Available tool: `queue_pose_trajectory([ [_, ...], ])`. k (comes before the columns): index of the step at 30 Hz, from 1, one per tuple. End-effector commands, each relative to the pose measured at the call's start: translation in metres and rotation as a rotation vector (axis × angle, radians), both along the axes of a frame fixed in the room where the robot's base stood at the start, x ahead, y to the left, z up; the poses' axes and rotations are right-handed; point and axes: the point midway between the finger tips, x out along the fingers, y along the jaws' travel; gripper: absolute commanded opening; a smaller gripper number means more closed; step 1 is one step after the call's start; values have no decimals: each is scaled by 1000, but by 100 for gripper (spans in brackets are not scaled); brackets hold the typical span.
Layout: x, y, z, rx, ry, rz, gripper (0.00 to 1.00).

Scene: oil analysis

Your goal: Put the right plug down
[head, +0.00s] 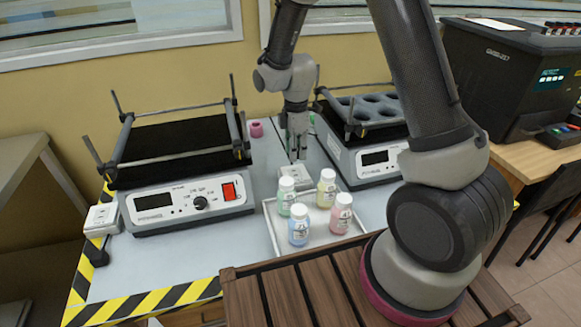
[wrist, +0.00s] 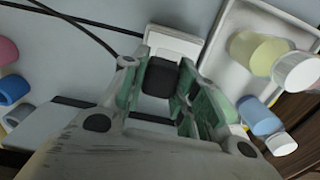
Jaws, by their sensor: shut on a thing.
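My gripper (head: 297,140) points down between the two shakers, over the white socket box (head: 294,176). In the wrist view its green-padded fingers (wrist: 170,90) are closed on the black plug (wrist: 161,78). The white socket box (wrist: 178,43) shows just beyond the plug in that view. I cannot tell whether the plug touches the box. In the head view the fingers hide the plug.
A tray (head: 272,237) with several capped bottles stands close in front of the socket box. The left shaker (head: 180,190) and right shaker (head: 368,150) flank the gripper. Another white socket box (head: 102,218) sits at far left. Black cables (wrist: 75,22) cross the bench.

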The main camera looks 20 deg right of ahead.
Motion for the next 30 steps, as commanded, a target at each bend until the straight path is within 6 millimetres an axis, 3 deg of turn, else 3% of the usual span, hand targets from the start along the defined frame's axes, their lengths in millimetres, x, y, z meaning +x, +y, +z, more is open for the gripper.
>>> queue_pose_trajectory([
  [6,61,2,2,6,-18,-10,0],
  [10,85,6,12,6,-21,7,0],
  [13,87,7,6,3,-8,20,0],
  [18,83,6,-29,0,0,26,0],
  [30,84,7,-77,1,-1,25,0],
])
